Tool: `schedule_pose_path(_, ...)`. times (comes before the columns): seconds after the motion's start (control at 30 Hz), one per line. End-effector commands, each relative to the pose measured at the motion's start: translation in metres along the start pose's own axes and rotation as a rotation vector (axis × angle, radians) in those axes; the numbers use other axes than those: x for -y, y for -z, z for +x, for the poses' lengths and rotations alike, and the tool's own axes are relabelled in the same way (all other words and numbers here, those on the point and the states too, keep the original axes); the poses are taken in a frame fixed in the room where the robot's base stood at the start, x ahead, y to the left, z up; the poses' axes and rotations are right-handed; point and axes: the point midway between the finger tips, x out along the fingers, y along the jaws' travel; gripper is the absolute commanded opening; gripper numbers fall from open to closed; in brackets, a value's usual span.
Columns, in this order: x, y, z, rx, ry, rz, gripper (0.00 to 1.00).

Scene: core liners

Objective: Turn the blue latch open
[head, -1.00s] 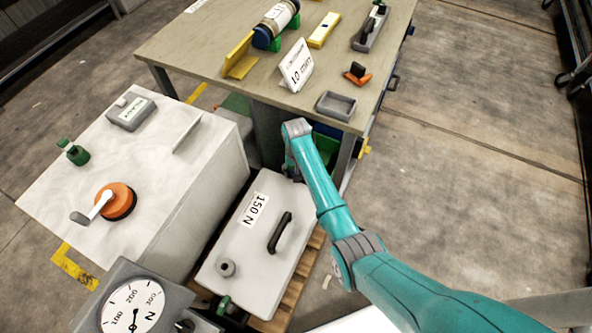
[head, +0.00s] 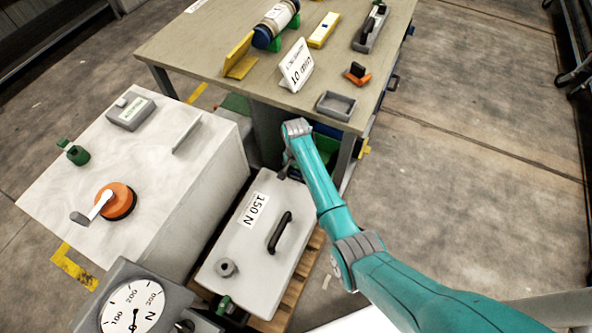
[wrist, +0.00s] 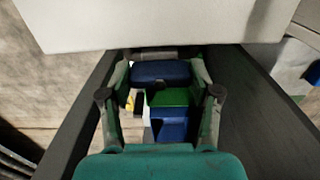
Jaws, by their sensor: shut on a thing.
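The blue latch (wrist: 161,72) shows in the wrist view as a dark blue bar lying crosswise between my two fingertips. My gripper (wrist: 161,76) is shut on it, one finger at each end. A green part (wrist: 170,97) and a second blue block (wrist: 172,125) lie nearer the camera, between the fingers. In the head view my gripper (head: 284,172) is a small dark shape at the far end of the grey box marked 150 N (head: 235,250). The latch cannot be made out there.
A workbench (head: 225,42) stands just beyond, with a card, a tray and a cylinder on it. A white cabinet (head: 150,160) with an orange knob (head: 118,201) is on the left. A dial gauge (head: 132,310) is at the front. The floor (head: 480,190) on the right is clear.

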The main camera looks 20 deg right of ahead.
Motion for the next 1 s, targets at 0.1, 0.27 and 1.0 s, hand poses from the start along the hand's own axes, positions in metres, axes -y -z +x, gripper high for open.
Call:
schedule_pose_path(0.1, 0.0, 0.0, 0.001, 0.001, -0.001, 0.003, 0.27)
schedule_pose_path(0.27, 0.0, 0.0, 0.001, 0.001, -0.001, 0.003, 0.27)
schedule_pose_path(1.0, 0.001, 0.001, -0.024, -0.002, 0.002, 0.001, 0.88)
